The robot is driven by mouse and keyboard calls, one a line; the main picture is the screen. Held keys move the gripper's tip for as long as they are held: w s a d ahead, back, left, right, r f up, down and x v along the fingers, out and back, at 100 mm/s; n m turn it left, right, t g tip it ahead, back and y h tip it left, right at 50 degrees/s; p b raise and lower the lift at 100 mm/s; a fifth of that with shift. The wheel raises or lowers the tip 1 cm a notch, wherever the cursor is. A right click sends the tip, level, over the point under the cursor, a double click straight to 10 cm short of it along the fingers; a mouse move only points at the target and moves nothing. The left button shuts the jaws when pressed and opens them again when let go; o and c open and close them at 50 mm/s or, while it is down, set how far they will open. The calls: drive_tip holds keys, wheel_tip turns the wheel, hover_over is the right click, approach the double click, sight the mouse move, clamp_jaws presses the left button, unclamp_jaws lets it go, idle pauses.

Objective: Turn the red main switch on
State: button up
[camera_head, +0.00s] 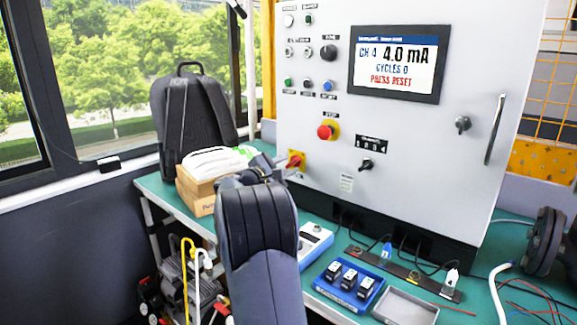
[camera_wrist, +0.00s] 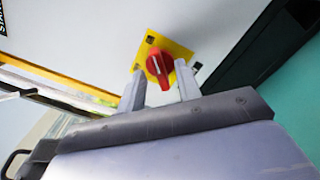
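The red main switch (camera_head: 295,159) is a rotary handle on a yellow plate, low on the left side of the grey cabinet front. In the wrist view the red handle (camera_wrist: 159,66) stands out from the yellow plate (camera_wrist: 180,54), tilted in the picture. My gripper (camera_wrist: 160,77) is open and points at the switch, with one finger on each side of the handle in the picture. I cannot tell whether the fingers touch it. In the head view my gripper (camera_head: 274,162) is just left of the switch, partly hidden by my arm.
The cabinet (camera_head: 430,135) carries a lit screen (camera_head: 398,63) reading 4.0 mA and "PRESS RESET". A red emergency button (camera_head: 326,131) sits up and right of the switch. A cardboard box (camera_head: 197,193) and black backpack (camera_head: 190,118) stand to the left on the green bench.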

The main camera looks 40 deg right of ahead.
drive_tip(key=a, duration=0.9)
drive_tip(key=shift+s+a, duration=0.35)
drive_tip(key=shift+s, duration=0.1)
drive_tip(key=shift+d, duration=0.15)
drive_tip(key=d, duration=0.7)
drive_tip(key=w+d, duration=0.1)
drive_tip(key=d, duration=0.2)
drive_tip(key=shift+d, duration=0.4)
drive_tip(key=shift+a, duration=0.1)
